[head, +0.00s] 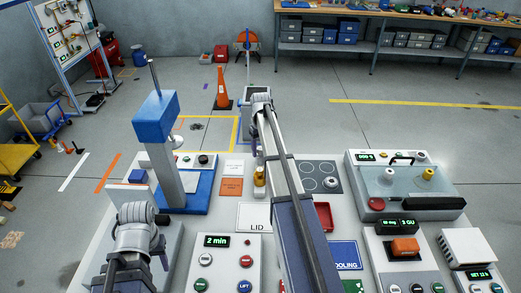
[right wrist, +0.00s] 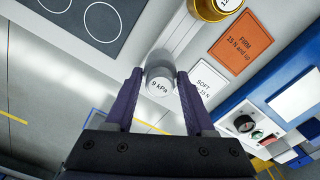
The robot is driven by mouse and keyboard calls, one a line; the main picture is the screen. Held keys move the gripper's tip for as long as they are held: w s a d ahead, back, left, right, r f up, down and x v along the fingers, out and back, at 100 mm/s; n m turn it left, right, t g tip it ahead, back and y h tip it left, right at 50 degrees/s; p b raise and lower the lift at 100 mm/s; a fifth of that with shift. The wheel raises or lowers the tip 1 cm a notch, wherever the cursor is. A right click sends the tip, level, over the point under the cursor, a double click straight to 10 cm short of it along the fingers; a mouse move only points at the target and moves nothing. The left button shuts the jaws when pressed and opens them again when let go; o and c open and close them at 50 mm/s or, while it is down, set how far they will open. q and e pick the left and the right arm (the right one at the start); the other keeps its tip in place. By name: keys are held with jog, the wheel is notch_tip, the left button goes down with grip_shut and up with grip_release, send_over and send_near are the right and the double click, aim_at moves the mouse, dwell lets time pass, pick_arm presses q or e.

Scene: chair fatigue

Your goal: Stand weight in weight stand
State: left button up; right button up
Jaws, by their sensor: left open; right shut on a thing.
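My right gripper (right wrist: 160,75) is shut on a silver cylindrical weight (right wrist: 159,86) with a round white "9 kPa" label facing the wrist camera. A pale strip (right wrist: 185,32) runs beside it towards a gold weight (right wrist: 214,6); I cannot tell whether the held weight touches the strip. I cannot tell for certain which part is the weight stand. My left gripper (head: 160,247) is open, low at the left.
A dark panel (head: 306,170) with circles carries a small weight (head: 330,183). A blue-topped press (head: 158,120) stands at the left. An orange "FIRM" card (head: 231,187) and a "LID" card (head: 257,217) lie near the arm. A clear-covered box (head: 405,186) is at the right.

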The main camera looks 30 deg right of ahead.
pick_arm(q)
jog(key=shift+f+b, duration=0.55)
jog(key=shift+f, duration=0.05)
pick_arm(e)
jog(key=shift+f, duration=0.65)
jog(key=o, duration=1.3)
jog(key=shift+o, duration=0.2)
pick_arm(q)
jog(key=shift+r, duration=0.15)
pick_arm(e)
jog(key=shift+r, duration=0.15)
notch_tip(320, 180, up, 8)
jog(key=p, duration=0.8)
pick_arm(q)
notch_tip(320, 180, up, 8)
jog(key=shift+f, duration=0.2)
pick_arm(e)
jog(key=shift+f, duration=0.2)
